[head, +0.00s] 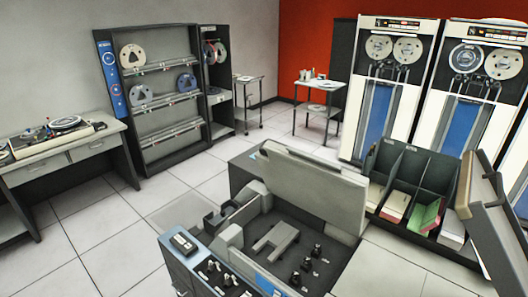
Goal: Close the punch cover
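The punch machine (190,262) stands at the bottom centre, with a blue and grey body and a dark top deck. Its punch cover (318,190), a wide light grey panel, stands raised and tilted behind the deck. The deck under it is exposed, with a grey bracket-like part (276,241) and several small dark knobs (306,263). Neither of my grippers can be made out in the head view, and nothing is seen touching the cover.
A dark rack (402,158) with card stacks stands right of the cover. A tilted tan and grey panel (481,197) rises at the right edge. Tape cabinets (393,25) stand behind. A reel shelf (160,68) and a desk (62,156) are at left. Tiled floor (105,235) is clear left of the machine.

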